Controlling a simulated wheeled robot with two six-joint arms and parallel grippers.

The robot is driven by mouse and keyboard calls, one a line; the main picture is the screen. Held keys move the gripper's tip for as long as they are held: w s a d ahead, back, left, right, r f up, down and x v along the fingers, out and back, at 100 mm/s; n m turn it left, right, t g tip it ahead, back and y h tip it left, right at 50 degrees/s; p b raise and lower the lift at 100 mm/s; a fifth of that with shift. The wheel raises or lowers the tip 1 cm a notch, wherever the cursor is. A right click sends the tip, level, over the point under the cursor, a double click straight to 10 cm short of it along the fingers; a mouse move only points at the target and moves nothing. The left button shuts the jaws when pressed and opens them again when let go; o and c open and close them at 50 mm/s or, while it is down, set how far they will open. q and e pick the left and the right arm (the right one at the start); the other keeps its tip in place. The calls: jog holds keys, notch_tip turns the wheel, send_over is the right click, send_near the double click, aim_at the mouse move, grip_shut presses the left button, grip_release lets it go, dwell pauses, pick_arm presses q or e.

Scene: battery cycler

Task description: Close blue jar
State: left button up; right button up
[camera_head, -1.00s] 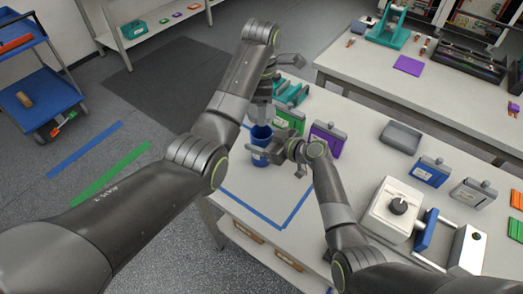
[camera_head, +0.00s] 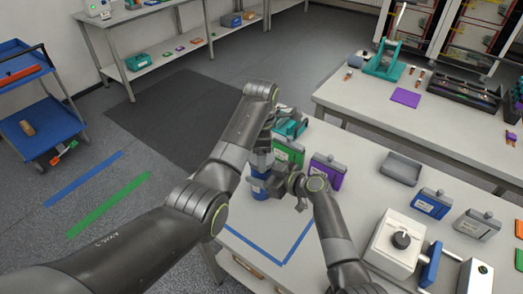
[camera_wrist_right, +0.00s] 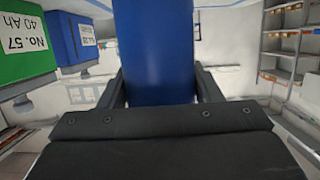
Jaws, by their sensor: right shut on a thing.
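The blue jar (camera_head: 259,191) stands upright on the near table inside the blue tape outline. My right gripper (camera_head: 273,182) is shut around its side; the right wrist view shows the blue jar wall (camera_wrist_right: 156,50) between the two fingers. My left gripper (camera_head: 264,148) points down right over the jar's top. Its fingertips and the jar's mouth are too small and covered to make out, so I cannot tell whether it holds a lid or whether a lid sits on the jar.
Green (camera_head: 289,152) and purple (camera_head: 327,170) battery cases stand close behind the jar. A teal fixture (camera_head: 291,124) is at the table's far corner. A grey tray (camera_head: 401,168), a blue case (camera_head: 432,203) and a white device (camera_head: 397,243) stand to the right. The taped front area is clear.

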dwell(0.4)
pick_arm(q)
jog(key=shift+f, duration=0.85)
jog(key=shift+f, duration=0.6)
pick_arm(e)
grip_shut()
pick_arm(q)
jog(key=m, duration=1.6)
